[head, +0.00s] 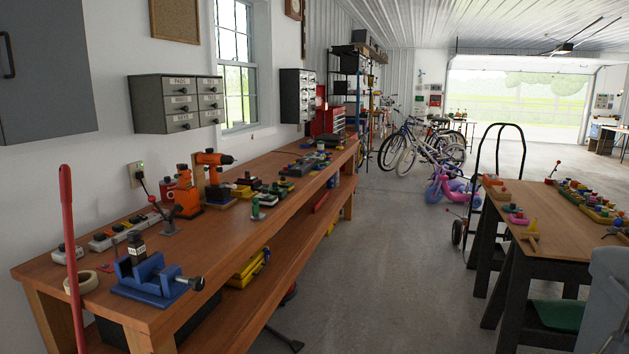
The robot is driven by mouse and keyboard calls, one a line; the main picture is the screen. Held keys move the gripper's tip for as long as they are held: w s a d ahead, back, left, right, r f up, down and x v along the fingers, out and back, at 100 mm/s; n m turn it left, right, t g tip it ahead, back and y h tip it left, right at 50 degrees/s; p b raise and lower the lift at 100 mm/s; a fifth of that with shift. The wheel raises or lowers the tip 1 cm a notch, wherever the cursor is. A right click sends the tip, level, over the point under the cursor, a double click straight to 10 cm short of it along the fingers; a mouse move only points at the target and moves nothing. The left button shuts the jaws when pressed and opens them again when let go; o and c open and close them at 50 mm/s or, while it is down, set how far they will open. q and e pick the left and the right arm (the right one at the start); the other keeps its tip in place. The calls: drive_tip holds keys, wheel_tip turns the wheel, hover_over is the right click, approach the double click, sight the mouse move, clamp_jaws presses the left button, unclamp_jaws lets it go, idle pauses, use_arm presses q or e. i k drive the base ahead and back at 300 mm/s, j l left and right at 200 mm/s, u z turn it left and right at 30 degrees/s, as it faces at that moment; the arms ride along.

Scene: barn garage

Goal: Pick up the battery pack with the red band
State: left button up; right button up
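A long wooden workbench (205,245) runs along the left wall, with several small dark and coloured items on it. An orange drill (212,159) stands upright on the bench. Small dark blocks, some with coloured parts, lie near its middle (268,188) and may be battery packs. They are too small for me to tell which one has a red band. Neither of my grippers is in view.
A blue vise (150,279), tape roll (82,282) and power strip (125,232) sit at the bench's near end. A red pole (71,250) stands before it. A second table (545,215) and a hand truck (492,180) stand right. The concrete floor between is mostly clear.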

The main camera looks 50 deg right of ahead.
sight(246, 178)
drive_tip(key=z, duration=1.35)
drive_tip(key=i+l+u, duration=0.1)
drive_tip(key=u, duration=0.55)
drive_tip(key=i+l+u, duration=0.4)
drive_tip(key=l, duration=0.25)
drive_tip(key=i+l+u, duration=0.2)
drive_tip(key=l, duration=0.2)
drive_tip(key=i+l+u, duration=0.2)
drive_tip(key=l, duration=0.2)
